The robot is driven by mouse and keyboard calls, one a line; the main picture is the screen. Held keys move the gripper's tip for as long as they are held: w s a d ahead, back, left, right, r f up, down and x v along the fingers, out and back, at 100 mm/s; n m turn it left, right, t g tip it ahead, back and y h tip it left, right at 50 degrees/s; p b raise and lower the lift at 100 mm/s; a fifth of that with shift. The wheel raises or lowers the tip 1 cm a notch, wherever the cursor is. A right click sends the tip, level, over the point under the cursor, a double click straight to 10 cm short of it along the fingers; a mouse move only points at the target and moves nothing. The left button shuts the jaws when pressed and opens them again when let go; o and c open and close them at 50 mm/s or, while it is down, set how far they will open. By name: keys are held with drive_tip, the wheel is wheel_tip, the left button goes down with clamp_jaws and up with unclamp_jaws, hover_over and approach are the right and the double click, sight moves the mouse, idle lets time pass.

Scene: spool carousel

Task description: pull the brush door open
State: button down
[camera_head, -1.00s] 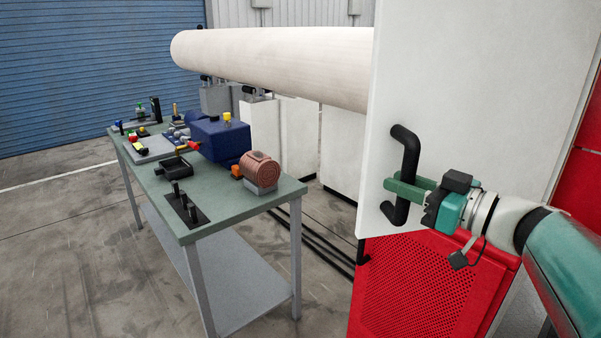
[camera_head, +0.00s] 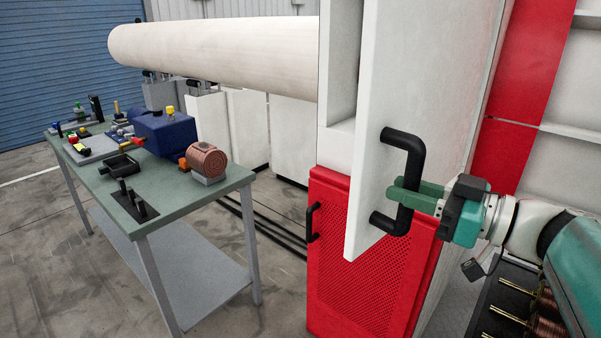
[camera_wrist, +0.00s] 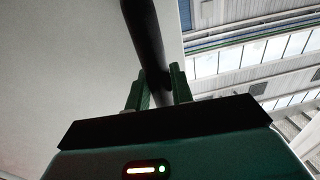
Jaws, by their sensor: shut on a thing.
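The brush door (camera_head: 410,75) is a tall white panel in the head view, standing swung out from the white cabinet behind it. A black bar handle (camera_head: 405,143) is fixed to its face. My gripper (camera_head: 412,192) is shut on the lower part of this handle, with its green fingers on both sides of the bar. In the wrist view the dark handle bar (camera_wrist: 146,40) runs down between the two green fingers (camera_wrist: 158,92), and the pale door face (camera_wrist: 60,60) fills the left side. A gap into the cabinet (camera_head: 343,60) shows left of the door.
A red perforated panel (camera_head: 345,250) with a small black handle (camera_head: 312,222) is below the door. A green workbench (camera_head: 215,190) with several parts stands at left. A long pale cylinder (camera_head: 220,55) extends behind. Copper spools (camera_head: 545,328) lie at lower right.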

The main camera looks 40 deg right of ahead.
drive_tip(key=shift+s, duration=0.3)
drive_tip(key=c, duration=1.3)
unclamp_jaws()
drive_tip(key=shift+d+r, duration=0.1)
